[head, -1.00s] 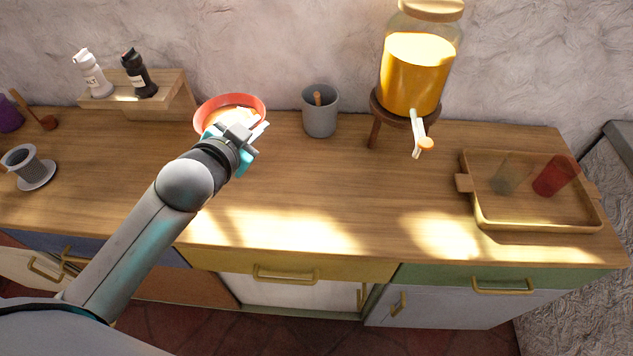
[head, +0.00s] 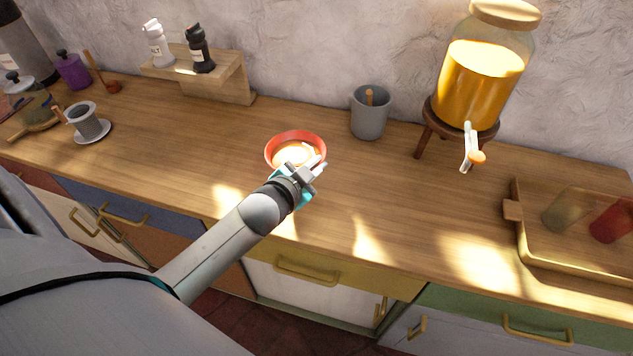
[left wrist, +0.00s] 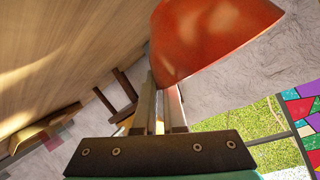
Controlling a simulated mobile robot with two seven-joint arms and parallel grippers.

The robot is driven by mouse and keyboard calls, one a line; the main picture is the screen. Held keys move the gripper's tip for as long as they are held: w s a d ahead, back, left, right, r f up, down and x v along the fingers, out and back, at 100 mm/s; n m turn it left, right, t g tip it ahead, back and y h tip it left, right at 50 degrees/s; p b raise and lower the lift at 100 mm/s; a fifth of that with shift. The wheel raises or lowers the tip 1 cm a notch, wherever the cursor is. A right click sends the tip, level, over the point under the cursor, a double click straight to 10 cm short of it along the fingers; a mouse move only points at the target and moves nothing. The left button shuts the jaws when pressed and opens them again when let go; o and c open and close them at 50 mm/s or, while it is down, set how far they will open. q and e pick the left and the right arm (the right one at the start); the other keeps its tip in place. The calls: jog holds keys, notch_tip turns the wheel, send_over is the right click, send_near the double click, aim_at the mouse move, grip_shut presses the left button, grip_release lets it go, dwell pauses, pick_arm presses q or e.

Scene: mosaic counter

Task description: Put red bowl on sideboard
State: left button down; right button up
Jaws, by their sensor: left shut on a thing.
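The red bowl (head: 296,137) is over the wooden sideboard (head: 180,138) in the head view, upright or nearly so, with a lit inside. My left gripper (head: 312,172) is shut on the bowl's near right rim. In the left wrist view the bowl's red outer side (left wrist: 205,40) fills the upper middle, at the fingers (left wrist: 158,108). I cannot tell from these views whether the bowl's base touches the wood. My right gripper is not in view.
A grey cup (head: 369,112) and an orange drink dispenser (head: 480,75) stand behind to the right. A tray (head: 575,262) with cups is at the right. A small shelf with two bottles (head: 215,82) stands at the back left. Wood around the bowl is clear.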

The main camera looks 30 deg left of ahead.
pick_arm(q)
jog(key=shift+w+f+b, duration=0.1)
jog(key=shift+f+b, duration=0.6)
jog(key=shift+f, duration=1.5)
jog(key=shift+f, duration=0.1)
jog(key=c, duration=1.4)
grip_release()
jog(key=shift+f, duration=0.15)
jog(key=o, duration=0.4)
jog(key=shift+r, duration=0.2)
jog(key=p+v, duration=0.2)
jog(key=v, duration=1)
